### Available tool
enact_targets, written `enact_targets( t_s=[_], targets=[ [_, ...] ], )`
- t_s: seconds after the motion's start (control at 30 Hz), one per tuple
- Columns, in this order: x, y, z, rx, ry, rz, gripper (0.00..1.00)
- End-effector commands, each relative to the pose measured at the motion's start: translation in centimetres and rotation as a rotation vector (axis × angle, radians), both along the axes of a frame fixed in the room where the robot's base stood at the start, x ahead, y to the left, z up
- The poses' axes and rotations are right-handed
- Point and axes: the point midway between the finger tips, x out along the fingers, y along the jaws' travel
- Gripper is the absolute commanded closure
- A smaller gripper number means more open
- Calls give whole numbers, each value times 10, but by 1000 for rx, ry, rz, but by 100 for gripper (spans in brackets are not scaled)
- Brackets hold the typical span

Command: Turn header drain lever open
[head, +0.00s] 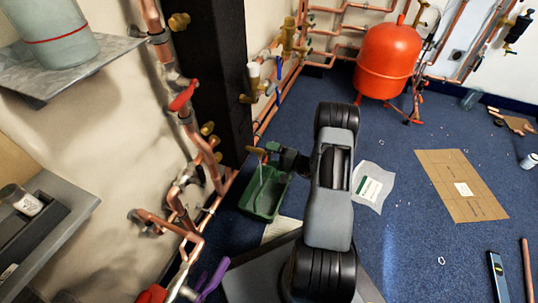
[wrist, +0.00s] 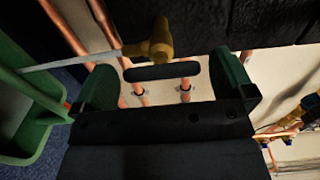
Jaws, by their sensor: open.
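A brass drain valve (wrist: 158,42) shows in the wrist view, just beyond and between my fingertips. A dark rounded bar (wrist: 163,72) lies across the gap between the fingers; I cannot tell whether it is the lever. My gripper (wrist: 164,66) is open, with one green finger on each side of the bar. In the head view my gripper (head: 271,148) is beside the brass-coloured drain fitting (head: 257,151), low by the dark post. A pale strand (head: 261,174) runs from the fitting into a green tub (head: 271,212). I cannot tell whether the strand is water or hose.
Copper pipes (head: 205,155) with a red-handled valve (head: 183,96) run along the left wall. A dark post (head: 222,75) stands close to my gripper. A red tank (head: 387,62) stands at the back. Cardboard (head: 460,184) lies on the right floor, with open carpet around it.

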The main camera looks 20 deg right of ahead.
Motion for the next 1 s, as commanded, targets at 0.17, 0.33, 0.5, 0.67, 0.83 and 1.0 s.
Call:
enact_targets(
  t_s=[0.17, 0.33, 0.5, 0.67, 0.83, 1.0],
  targets=[
    [-25, -24, 3, 2, 1, -7, 0],
    [-52, -48, 3, 2, 1, -7, 0],
    [-73, -68, 2, 1, -1, -6, 0],
    [-87, -79, 1, 1, -1, -3, 0],
    [-93, -85, 1, 0, 0, -2, 0],
    [-94, -86, 0, 0, 0, -1, 0]
  ],
)
